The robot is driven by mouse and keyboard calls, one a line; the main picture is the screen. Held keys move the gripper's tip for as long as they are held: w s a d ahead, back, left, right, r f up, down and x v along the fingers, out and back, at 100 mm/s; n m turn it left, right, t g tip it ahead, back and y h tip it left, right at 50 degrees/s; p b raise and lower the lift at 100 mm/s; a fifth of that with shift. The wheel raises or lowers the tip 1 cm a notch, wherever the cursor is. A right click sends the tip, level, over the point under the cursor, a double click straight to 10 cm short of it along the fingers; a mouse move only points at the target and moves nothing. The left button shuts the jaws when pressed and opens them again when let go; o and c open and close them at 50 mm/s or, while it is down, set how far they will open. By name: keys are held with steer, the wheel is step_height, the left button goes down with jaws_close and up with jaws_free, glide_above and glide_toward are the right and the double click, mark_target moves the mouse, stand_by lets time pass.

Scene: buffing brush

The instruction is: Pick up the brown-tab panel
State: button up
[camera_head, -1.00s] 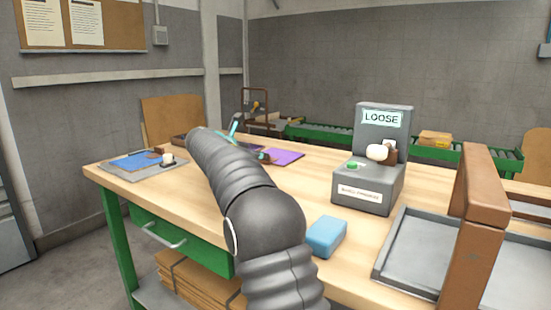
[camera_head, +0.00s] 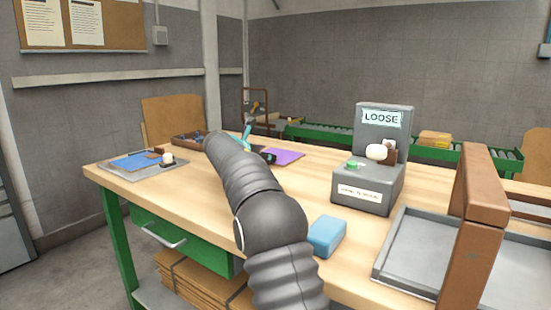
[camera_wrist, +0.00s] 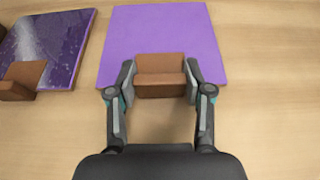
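A bright purple panel (camera_wrist: 160,30) lies flat on the wooden bench, with a brown tab (camera_wrist: 160,77) at its near edge. The panel also shows in the head view (camera_head: 285,157), just right of my arm's end. In the wrist view my gripper (camera_wrist: 160,80) has one finger on each side of this tab, with almost no gap showing. Whether the fingers press on it I cannot tell. A second panel (camera_wrist: 50,45), darker purple and speckled, lies to the left with its own brown tab (camera_wrist: 22,80).
A grey fixture labelled LOOSE (camera_head: 368,185) stands right of the panel. A blue block (camera_head: 327,236) sits near my arm, and a grey tray (camera_head: 410,245) lies at the right. A grey mat with a blue sheet (camera_head: 130,163) is at the left. A brown tray (camera_head: 188,138) stands behind.

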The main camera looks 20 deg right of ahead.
steer(key=c, duration=0.4)
